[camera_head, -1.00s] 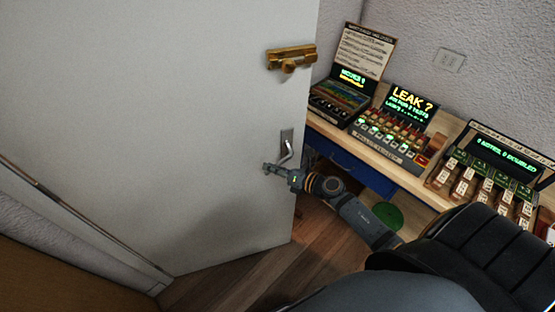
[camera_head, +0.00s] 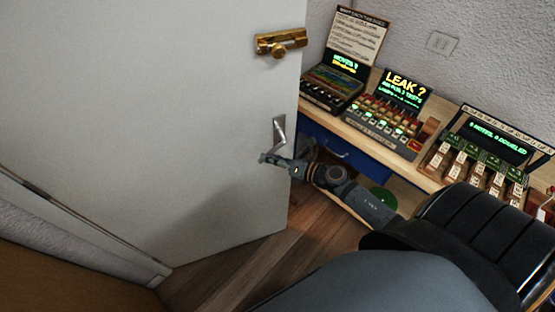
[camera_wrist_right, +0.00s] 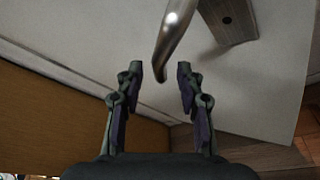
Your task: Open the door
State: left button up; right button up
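The white door (camera_head: 150,110) stands ajar, its free edge at the right, with a gap to the desk beyond. A metal lever handle (camera_head: 279,134) is on its face near that edge; the lever also shows in the right wrist view (camera_wrist_right: 172,38). A brass latch (camera_head: 280,42) sits above it. My right gripper (camera_head: 266,158) is just below the handle. In the right wrist view its fingers (camera_wrist_right: 160,72) are apart, and the lever's end shows between or just beyond the tips; contact cannot be told. My left gripper is out of view.
A wooden desk (camera_head: 352,134) with lit game panels, including a "LEAK?" panel (camera_head: 390,112), stands along the wall at the right. A green round thing (camera_head: 383,198) is below it. Wooden floor (camera_head: 235,262) is clear beneath the door.

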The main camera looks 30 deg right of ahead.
jog(key=v, duration=0.5)
jog(key=shift+c, duration=0.4)
